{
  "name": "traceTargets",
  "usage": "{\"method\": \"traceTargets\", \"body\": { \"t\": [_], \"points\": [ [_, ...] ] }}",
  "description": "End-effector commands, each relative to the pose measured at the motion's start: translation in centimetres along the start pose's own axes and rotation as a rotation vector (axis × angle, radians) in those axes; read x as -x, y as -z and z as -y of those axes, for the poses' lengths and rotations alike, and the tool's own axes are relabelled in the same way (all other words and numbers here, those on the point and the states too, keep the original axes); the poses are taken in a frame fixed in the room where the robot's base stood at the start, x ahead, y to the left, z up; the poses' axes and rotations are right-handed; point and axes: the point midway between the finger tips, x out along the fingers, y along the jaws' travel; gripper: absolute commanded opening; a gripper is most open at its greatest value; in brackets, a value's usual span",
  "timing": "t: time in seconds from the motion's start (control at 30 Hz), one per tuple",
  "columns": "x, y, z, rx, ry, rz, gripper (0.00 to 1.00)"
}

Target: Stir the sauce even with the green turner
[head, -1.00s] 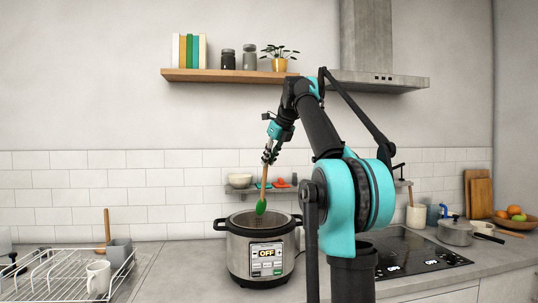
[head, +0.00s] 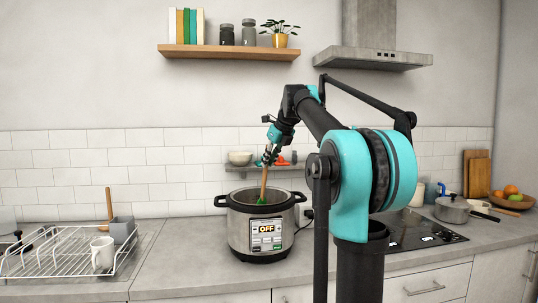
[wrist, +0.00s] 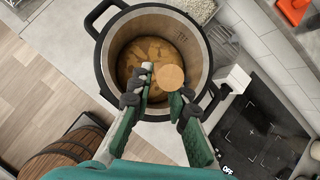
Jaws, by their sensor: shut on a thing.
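My gripper (head: 269,157) is shut on the wooden handle of the green turner (head: 264,182), above the pot. The turner stands nearly upright, its green head partly below the rim of the silver pot (head: 240,232). The pot's display reads OFF. In the wrist view the round handle end (wrist: 171,77) sits between my fingers (wrist: 162,92). The brown sauce (wrist: 137,62) there shows uneven darker patches inside the pot (wrist: 107,47). The turner's lower end is hidden there, so I cannot tell whether it touches the sauce.
A wire rack (head: 60,255) with a white mug (head: 102,252) stands at the left. A dark cooktop (head: 425,232) and a grey saucepan (head: 452,209) are at the right. A low wall shelf behind the pot holds a bowl (head: 240,158) and red items. Counter left of the pot is clear.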

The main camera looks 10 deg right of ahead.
Motion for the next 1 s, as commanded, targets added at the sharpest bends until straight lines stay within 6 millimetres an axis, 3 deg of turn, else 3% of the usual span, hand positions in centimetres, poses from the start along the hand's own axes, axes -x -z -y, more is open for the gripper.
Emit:
{"method": "traceTargets", "body": {
  "t": [0.6, 1.0],
  "points": [
    [-4.4, 3.0, -0.3, 0.000, 0.000, 0.000, 0.00],
    [-5.3, 3.7, -0.4, 0.000, 0.000, 0.000, 0.00]
  ]
}}
